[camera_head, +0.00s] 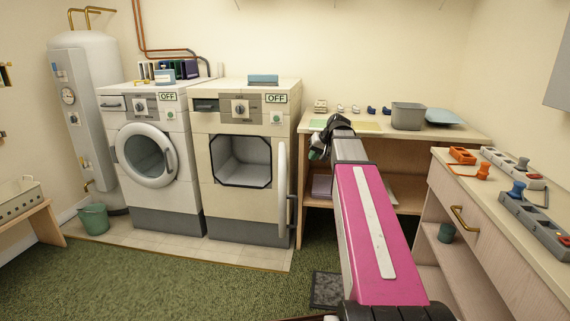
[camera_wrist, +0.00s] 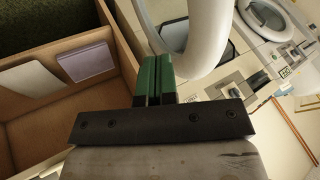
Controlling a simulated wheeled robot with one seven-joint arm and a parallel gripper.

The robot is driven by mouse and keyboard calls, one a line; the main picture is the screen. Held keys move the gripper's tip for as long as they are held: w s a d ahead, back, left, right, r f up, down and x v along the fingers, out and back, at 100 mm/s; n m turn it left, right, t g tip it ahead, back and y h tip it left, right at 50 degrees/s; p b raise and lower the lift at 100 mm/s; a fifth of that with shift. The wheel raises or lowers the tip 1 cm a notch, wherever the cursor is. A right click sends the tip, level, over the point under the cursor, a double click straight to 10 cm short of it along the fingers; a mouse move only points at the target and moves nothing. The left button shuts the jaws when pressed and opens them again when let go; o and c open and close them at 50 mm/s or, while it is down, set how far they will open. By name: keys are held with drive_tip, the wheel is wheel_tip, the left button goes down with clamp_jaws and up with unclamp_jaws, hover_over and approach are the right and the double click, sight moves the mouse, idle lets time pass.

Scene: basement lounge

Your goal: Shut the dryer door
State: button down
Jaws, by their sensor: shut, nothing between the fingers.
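The dryer (camera_head: 248,225) is the right-hand white machine, marked OFF. Its opening (camera_head: 241,160) is uncovered and dark-rimmed. The dryer door (camera_head: 283,190) stands wide open, hinged at the right and seen nearly edge-on. In the wrist view the curved white door rim (camera_wrist: 208,40) fills the top middle, just beyond and right of my fingers. My gripper (camera_head: 316,152) is partly hidden by my arm in the head view, right of the door. Its green fingers (camera_wrist: 154,75) are shut together and empty. I cannot tell whether they touch the door.
A washer (camera_head: 151,160) with a closed round door stands left of the dryer. A wooden shelf unit (camera_head: 300,222) is close on the right, with a purple box (camera_wrist: 86,61) inside. A drawer counter (camera_head: 445,185) stands at far right.

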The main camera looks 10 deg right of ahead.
drive_tip(key=w+a+f, duration=0.5)
drive_tip(key=a+f, duration=0.1)
drive_tip(key=a, duration=0.2)
drive_tip(key=shift+w, duration=0.4)
drive_tip(key=shift+f, duration=0.1)
idle(0.4)
